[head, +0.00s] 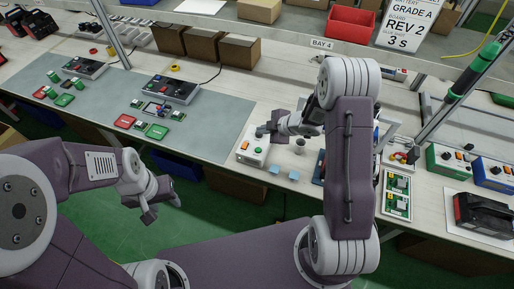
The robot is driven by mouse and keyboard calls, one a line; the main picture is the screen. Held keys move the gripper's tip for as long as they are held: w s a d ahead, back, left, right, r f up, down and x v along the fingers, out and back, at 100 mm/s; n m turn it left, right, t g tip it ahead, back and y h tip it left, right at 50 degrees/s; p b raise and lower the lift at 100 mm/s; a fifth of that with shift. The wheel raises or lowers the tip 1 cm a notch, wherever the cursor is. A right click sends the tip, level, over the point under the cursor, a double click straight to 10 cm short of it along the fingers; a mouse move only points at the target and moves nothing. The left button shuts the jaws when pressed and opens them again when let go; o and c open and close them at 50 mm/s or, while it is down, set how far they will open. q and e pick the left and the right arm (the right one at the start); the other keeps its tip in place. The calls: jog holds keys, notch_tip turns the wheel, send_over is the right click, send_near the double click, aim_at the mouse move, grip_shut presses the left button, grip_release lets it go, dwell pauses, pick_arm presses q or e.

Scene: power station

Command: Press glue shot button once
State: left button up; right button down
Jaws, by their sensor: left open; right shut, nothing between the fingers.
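A white control box (246,152) with a round green button (258,150) and a small orange part stands near the front edge of the bench. I cannot read a label on it. My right gripper (263,131) is shut and empty, just above and behind this box, with its fingers pointing left. Whether it touches the box cannot be told. My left gripper (161,208) is open and empty, in front of the bench over the green floor.
Blue blocks (274,169) lie beside the white box. Further right stand a green box (445,160) and a blue box (490,171) with controls, and a black case (482,212). My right arm hides part of the bench. A grey mat (205,120) with circuit parts lies left.

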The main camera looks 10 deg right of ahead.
aim_at(260, 150)
jog(key=f+b, duration=0.5)
jog(key=a+f+b, duration=0.1)
jog(key=f+b, duration=0.2)
jog(key=shift+f, duration=0.2)
jog(key=shift+d+f+b, duration=0.1)
jog(key=shift+f+b, duration=0.05)
jog(key=shift+b, duration=0.15)
pick_arm(q)
notch_tip(260, 150, down, 9)
jog(key=shift+a+r, duration=0.2)
jog(key=shift+a, duration=0.2)
dwell(1.0)
jog(key=shift+f, duration=0.25)
pick_arm(e)
jog(key=shift+f, duration=0.4)
